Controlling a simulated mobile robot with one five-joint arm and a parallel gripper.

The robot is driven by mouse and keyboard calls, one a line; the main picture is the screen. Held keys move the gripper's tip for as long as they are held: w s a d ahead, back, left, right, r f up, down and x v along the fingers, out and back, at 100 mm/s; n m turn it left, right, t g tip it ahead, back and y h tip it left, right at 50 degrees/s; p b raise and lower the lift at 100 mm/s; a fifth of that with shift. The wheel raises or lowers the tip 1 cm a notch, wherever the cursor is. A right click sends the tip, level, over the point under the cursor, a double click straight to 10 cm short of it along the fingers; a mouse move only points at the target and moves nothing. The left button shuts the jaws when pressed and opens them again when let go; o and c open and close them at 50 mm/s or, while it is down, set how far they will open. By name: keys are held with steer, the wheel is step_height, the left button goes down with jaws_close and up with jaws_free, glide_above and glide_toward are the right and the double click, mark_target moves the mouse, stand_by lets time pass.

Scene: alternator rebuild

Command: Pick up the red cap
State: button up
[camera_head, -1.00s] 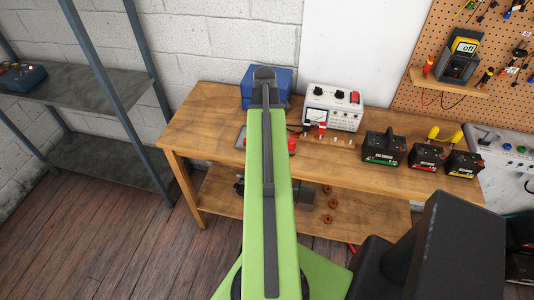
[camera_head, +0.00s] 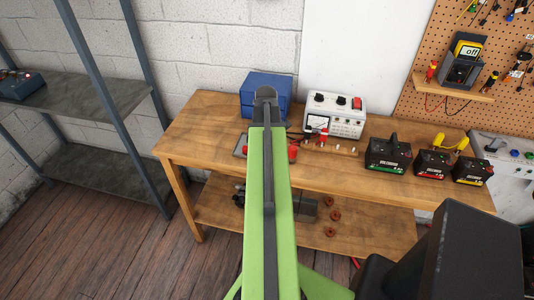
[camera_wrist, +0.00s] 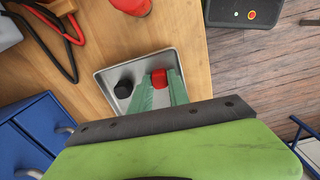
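The red cap (camera_wrist: 159,78) is in the wrist view, in a shallow metal tray (camera_wrist: 103,75) on the wooden bench. A black cap (camera_wrist: 123,88) stands to its left in the same tray. My gripper (camera_wrist: 161,84) reaches over the tray with its two pale green fingers apart, one on each side of the red cap in the picture. I cannot tell whether they touch it. In the head view my green arm hides the gripper and most of the tray (camera_head: 239,147).
A blue cabinet (camera_head: 266,88) stands behind the tray. A white power supply (camera_head: 334,114) and several black batteries (camera_head: 388,155) stand to the right on the bench (camera_head: 205,125). Red and black cables (camera_wrist: 68,40) and a red object (camera_wrist: 132,4) lie near the tray.

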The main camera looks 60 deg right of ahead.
steer(key=shift+c, duration=0.7)
steer(key=shift+r+p, duration=0.45)
step_height(320, 180, up, 4)
steer(key=p, duration=0.3)
steer(key=shift+f+p, duration=0.1)
steer(key=shift+p, duration=0.3)
steer(key=s+r+p, duration=0.6)
steer(key=s, duration=0.5)
steer(key=shift+s+a, duration=0.25)
steer(key=shift+s, duration=0.1)
